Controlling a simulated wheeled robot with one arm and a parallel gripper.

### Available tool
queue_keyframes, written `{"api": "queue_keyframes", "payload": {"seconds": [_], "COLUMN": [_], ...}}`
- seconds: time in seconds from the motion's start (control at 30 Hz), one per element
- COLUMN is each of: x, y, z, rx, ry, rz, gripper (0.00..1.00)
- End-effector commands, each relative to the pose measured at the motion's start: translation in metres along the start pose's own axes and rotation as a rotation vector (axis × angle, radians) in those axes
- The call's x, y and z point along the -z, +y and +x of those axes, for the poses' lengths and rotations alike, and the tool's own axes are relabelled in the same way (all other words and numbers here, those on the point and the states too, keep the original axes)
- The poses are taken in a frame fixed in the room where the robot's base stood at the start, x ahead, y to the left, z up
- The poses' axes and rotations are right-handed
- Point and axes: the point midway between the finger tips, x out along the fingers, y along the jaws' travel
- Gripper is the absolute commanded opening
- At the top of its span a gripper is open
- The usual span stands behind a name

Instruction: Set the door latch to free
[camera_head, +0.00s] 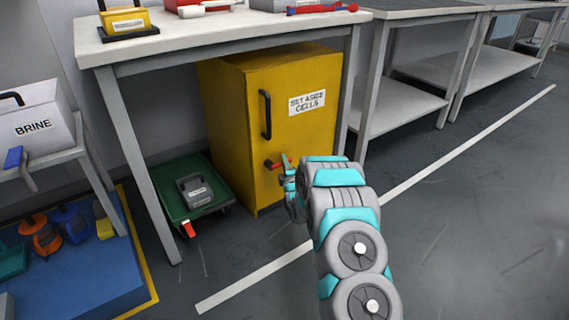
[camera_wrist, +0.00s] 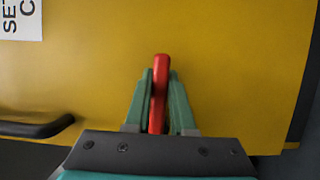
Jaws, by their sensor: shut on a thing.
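The yellow cabinet (camera_head: 230,105) stands under the workbench, with its door closed as far as I can see. The door carries a label reading "SET ASIDE CELLS" (camera_head: 307,100) and a black handle (camera_head: 265,115). The red door latch (camera_head: 273,164) sits below the handle. My gripper (camera_head: 287,175) is at the latch. In the wrist view my gripper (camera_wrist: 160,105) has its two green fingers closed on either side of the red latch lever (camera_wrist: 160,75). The latch's mount is hidden behind the fingers. The black handle (camera_wrist: 38,128) also shows at the lower left there.
A green cart (camera_head: 170,180) holding a grey block (camera_head: 193,190) stands left of the cabinet. The workbench top (camera_head: 200,35) is above the cabinet. A BRINE box (camera_head: 35,125) is on a side table at left. The floor at right (camera_head: 470,220) is clear.

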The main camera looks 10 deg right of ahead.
Motion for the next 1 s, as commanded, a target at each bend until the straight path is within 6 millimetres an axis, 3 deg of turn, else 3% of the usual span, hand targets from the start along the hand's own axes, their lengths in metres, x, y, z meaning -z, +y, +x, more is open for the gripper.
{"api": "queue_keyframes", "payload": {"seconds": [0.37, 1.0], "x": [0.0, 0.01], "y": [-0.004, -0.032], "z": [0.0, -0.004], "rx": [0.034, 0.25], "ry": [0.001, -0.001], "rz": [0.081, 0.599], "gripper": [0.0, 0.0]}}
